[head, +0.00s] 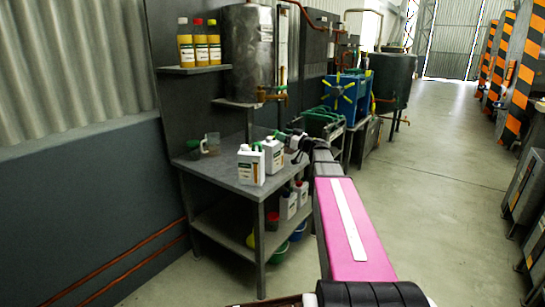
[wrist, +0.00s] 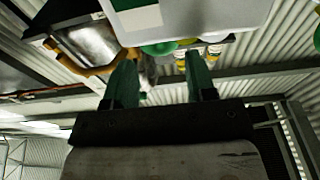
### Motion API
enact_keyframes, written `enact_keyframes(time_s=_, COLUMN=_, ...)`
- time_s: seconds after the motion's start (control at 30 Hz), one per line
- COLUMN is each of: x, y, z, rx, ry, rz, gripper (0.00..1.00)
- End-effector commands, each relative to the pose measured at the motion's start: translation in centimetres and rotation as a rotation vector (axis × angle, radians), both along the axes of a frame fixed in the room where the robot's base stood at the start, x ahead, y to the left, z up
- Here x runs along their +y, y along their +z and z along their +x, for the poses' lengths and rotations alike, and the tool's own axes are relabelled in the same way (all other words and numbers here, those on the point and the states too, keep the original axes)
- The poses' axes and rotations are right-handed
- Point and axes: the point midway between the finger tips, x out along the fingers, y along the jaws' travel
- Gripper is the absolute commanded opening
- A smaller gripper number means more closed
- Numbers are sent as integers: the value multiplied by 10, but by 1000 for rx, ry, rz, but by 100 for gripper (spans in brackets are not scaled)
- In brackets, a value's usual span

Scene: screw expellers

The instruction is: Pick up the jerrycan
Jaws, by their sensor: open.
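Two white jerrycans stand upright side by side on the grey metal table, the front one (head: 250,168) and one just behind it to the right (head: 274,158). Both have labels on the front. My gripper (head: 284,141) is at the right of the rear jerrycan, close to its top; whether they touch cannot be told. In the wrist view my gripper (wrist: 158,78) has its two green fingers apart with nothing held between them. A white labelled container (wrist: 190,14) fills the top of that view, beyond the fingertips.
The table (head: 218,174) also bears a clear jug (head: 211,143) at the back left. More white containers (head: 288,205) and coloured buckets (head: 278,252) sit below. A metal tank (head: 248,55) and shelf bottles (head: 200,42) stand above.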

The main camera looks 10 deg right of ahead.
Motion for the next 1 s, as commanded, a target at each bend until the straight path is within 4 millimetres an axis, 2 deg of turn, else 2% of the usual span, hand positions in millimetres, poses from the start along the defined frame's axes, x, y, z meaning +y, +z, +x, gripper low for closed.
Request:
enact_keyframes(time_s=0.1, x=14, y=3, z=15, rx=0, ry=3, rz=0, gripper=51)
enact_keyframes(time_s=0.2, x=19, y=4, z=20, rx=1, ry=1, rz=1, gripper=51)
enact_keyframes(time_s=0.43, x=21, y=4, z=20, rx=1, ry=0, rz=1, gripper=51)
enact_keyframes(time_s=0.5, x=21, y=4, z=20, rx=0, ry=0, rz=0, gripper=28)
enact_keyframes(time_s=0.6, x=20, y=4, z=20, rx=1, ry=0, rz=1, gripper=0)
enact_keyframes(time_s=1.0, x=20, y=8, z=20, rx=0, ry=1, rz=3, gripper=0)
